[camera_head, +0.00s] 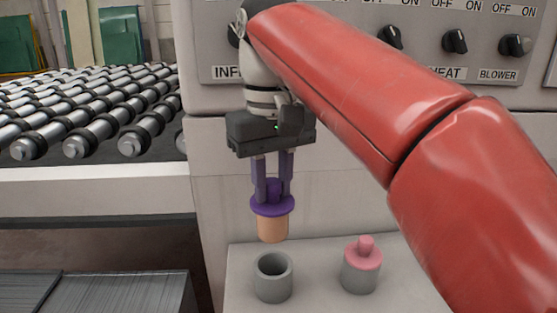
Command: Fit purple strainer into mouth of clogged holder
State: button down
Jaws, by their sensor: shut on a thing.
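The purple strainer (272,206) has a purple knob and flange with a tan cylindrical lower part. My gripper (272,184) is shut on its knob and holds it upright in the air. Below it, a grey open-topped cup-like holder (274,284) stands on a light ledge, with its round mouth facing up. The strainer's lower end is above the holder's far rim, apart from it. A second grey holder (359,277) stands to the right with a pink strainer (363,255) seated in its mouth. Which holder is clogged cannot be told from looks; the open one's inside bottom is hidden.
The light ledge (316,291) carries both holders, with a gap between them. Behind is a pale machine panel with knobs (455,42) and labels. A roller conveyor (85,110) lies at the left. My red arm crosses the right side.

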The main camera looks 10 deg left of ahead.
jog(key=shift+w, duration=0.1)
jog(key=shift+r, duration=0.1)
jog(key=shift+s+f, duration=0.2)
jog(key=shift+f, duration=0.1)
jog(key=shift+f+b, duration=1.9)
jog(key=shift+f, duration=0.8)
jog(key=shift+p, duration=0.8)
notch_tip(320, 180, down, 6)
jog(key=b, duration=0.4)
jog(key=shift+f, duration=0.25)
dwell(1.5)
jog(key=c, duration=1.1)
grip_release()
